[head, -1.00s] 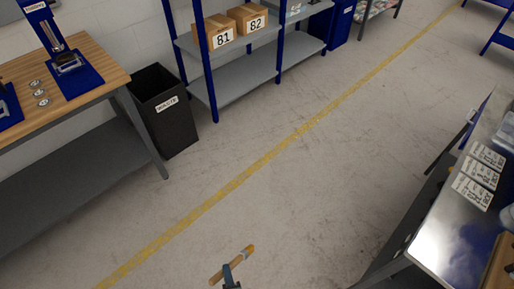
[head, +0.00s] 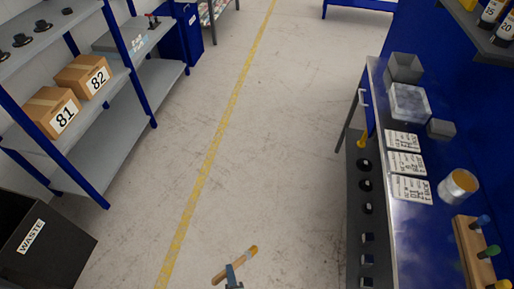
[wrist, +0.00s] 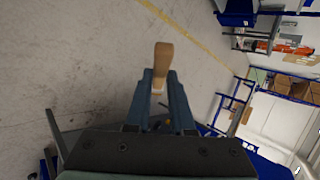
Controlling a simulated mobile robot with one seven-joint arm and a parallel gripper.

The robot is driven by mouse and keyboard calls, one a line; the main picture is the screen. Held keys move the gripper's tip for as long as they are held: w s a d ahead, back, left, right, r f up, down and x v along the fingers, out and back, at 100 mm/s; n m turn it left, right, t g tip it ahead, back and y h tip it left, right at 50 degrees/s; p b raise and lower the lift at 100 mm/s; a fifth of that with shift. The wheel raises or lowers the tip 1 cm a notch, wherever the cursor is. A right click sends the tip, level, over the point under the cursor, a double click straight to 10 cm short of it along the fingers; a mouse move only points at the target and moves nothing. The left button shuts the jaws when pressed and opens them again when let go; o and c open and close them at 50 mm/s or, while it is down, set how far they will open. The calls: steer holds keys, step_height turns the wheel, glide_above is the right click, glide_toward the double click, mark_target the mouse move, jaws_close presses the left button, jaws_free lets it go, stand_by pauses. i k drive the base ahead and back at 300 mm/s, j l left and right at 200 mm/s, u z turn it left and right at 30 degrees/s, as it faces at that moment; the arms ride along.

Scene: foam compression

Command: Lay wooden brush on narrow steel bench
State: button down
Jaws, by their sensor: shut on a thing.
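The wooden brush (head: 246,257) is held in my gripper (head: 233,272) at the bottom middle of the head view, over open floor. Its tan handle (wrist: 162,58) sticks out beyond the fingers of my gripper (wrist: 160,90) in the wrist view. My gripper is shut on it; the part between the fingers is partly hidden.
A black waste bin (head: 45,240) and shelves (head: 110,120) stand left. The floor between is clear.

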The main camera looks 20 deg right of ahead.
mark_target(417, 140)
steer(key=i+z, duration=0.25)
steer(key=z, duration=0.25)
steer(key=i+j+z, duration=0.2)
steer(key=z, duration=0.25)
steer(key=i+j+z, duration=0.2)
steer(key=z, duration=0.3)
steer(key=i, duration=0.05)
